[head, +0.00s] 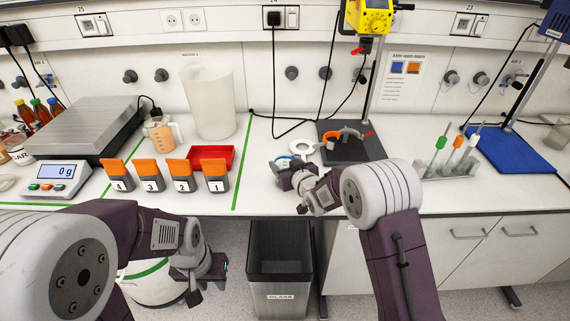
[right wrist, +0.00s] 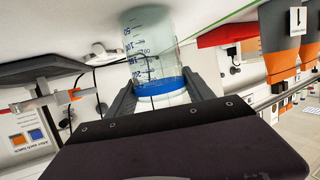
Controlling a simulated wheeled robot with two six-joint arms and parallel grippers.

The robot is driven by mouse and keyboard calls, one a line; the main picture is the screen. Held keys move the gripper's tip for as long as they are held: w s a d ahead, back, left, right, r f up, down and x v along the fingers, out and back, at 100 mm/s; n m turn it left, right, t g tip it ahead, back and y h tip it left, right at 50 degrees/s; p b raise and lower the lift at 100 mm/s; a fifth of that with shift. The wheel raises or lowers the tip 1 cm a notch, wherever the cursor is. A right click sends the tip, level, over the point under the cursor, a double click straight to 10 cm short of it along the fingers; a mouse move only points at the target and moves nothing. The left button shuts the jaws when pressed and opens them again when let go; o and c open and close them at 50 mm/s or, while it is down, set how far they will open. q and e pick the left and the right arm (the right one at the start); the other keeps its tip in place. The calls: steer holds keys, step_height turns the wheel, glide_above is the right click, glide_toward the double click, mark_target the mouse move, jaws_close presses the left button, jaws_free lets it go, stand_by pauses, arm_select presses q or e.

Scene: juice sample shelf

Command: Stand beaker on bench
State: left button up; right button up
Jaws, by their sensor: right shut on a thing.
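A clear beaker with dark graduation marks and a blue band (right wrist: 155,60) is between the two fingers of my right gripper (right wrist: 163,97), which is shut on it. In the right wrist view the bench lies along the top, and the beaker's far end points toward it. I cannot tell whether the beaker touches the bench. In the head view my right gripper (head: 291,174) is low over the front of the white bench (head: 262,184), and the beaker (head: 284,160) is mostly hidden. My left gripper (head: 204,283) hangs below the bench edge, its fingers unclear.
A red tray (head: 226,153) and several orange-topped containers (head: 215,174) stand left of a green line. A white ring (head: 305,146) and a dark stand base (head: 368,148) are behind my right gripper. A bin (head: 281,275) stands below.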

steer(key=shift+f, duration=0.1)
steer(key=o, duration=1.7)
steer(key=shift+r, duration=0.35)
steer(key=b+v, duration=0.1)
steer(key=v, duration=1.1)
steer(key=shift+s+a+f, duration=0.1)
steer(key=shift+f, duration=0.1)
